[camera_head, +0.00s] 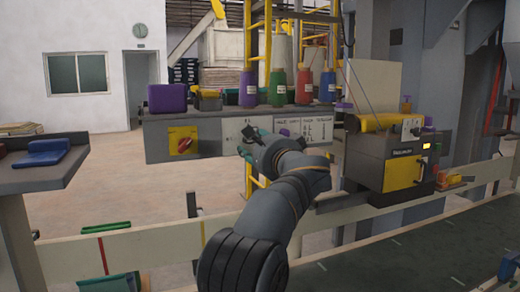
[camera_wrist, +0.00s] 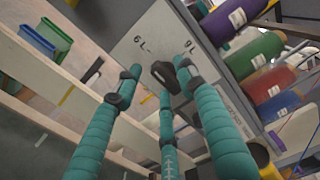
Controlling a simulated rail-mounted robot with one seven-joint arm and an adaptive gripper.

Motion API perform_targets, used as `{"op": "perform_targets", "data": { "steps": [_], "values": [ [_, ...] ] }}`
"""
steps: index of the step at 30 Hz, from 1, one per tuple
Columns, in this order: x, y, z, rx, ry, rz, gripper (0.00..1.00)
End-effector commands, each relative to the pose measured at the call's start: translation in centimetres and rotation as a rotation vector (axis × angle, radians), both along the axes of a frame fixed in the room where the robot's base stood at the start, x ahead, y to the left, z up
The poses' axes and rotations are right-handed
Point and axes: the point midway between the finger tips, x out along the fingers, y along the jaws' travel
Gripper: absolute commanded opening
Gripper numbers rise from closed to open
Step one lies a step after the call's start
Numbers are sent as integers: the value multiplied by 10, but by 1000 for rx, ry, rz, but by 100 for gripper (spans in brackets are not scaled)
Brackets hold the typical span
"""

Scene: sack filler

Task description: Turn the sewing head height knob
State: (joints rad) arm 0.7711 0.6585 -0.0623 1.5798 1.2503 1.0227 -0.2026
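In the wrist view a small black knob (camera_wrist: 163,74) sits on a pale panel (camera_wrist: 150,35) with digits printed beside it. My arm and fingers cover part of that plate there, and I cannot make out the knob clearly.
A red rotary switch on a yellow plate (camera_head: 182,141) is left of my gripper. Several coloured bottles (camera_head: 277,88) and a purple case (camera_head: 167,98) stand on the box. A yellow-fronted machine (camera_head: 403,170) is at the right. A cream rail (camera_head: 130,248) runs below my arm.

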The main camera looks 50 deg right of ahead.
Motion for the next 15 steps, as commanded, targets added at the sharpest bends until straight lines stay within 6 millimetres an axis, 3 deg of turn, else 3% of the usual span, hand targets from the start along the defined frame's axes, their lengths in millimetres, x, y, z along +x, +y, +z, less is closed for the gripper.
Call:
{"op": "perform_targets", "data": {
  "steps": [9, 15],
  "values": [
    [-59, 33, 0, -1, 2, -9, 40],
    [-84, 50, -1, 2, 3, -6, 40]
  ]
}}
